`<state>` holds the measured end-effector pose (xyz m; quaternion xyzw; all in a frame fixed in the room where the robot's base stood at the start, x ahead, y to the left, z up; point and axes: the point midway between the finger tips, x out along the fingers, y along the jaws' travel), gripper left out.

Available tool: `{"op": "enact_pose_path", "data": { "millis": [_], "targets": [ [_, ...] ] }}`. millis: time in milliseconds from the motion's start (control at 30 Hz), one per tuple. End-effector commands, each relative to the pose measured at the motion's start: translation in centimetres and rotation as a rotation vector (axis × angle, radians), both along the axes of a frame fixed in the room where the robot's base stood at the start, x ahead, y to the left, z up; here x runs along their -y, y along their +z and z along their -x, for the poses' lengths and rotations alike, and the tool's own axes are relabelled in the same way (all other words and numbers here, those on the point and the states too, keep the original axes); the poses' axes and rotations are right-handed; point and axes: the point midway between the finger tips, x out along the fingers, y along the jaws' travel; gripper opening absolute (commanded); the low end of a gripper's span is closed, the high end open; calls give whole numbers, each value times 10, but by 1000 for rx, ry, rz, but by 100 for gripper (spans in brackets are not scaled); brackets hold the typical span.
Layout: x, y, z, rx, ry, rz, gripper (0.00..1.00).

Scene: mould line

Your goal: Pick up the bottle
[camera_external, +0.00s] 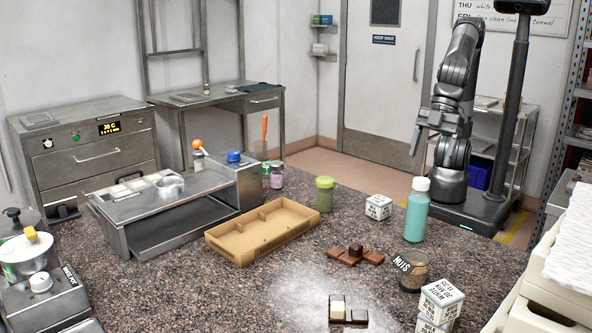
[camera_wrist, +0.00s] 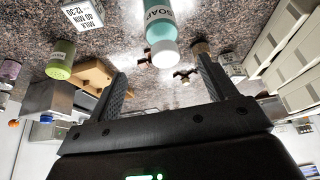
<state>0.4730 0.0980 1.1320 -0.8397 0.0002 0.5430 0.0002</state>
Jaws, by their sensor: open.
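The bottle (camera_external: 416,217) is teal with a white cap and stands upright on the speckled stone counter, towards its right side. In the wrist view, which looks upside down, the bottle (camera_wrist: 160,28) shows part of a label reading "SOA". Its cap points towards the space between my fingers. My gripper (camera_external: 416,142) is above the counter's far edge, higher than the bottle and apart from it. In the wrist view my gripper (camera_wrist: 161,72) has its two fingers spread, with nothing held between them.
A white printed cube (camera_external: 378,207) and a green-lidded jar (camera_external: 325,193) stand left of the bottle. A nuts jar (camera_external: 411,270), chocolate pieces (camera_external: 355,254) and stacked printed cubes (camera_external: 439,300) are nearer. A cardboard tray (camera_external: 240,256) lies further left. White trays (camera_external: 545,285) line the right.

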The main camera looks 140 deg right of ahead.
Motion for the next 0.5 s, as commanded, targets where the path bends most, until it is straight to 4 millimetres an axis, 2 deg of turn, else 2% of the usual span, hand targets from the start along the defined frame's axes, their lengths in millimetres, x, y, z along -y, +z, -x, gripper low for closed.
{"op": "enact_pose_path", "data": {
  "millis": [167, 400, 500],
  "targets": [
    [-6, -11, -11, -5, 1, 1, 77],
    [-6, -45, -26, -6, 1, 1, 77],
    [-6, -52, -30, -4, 1, 0, 77]
  ]
}}
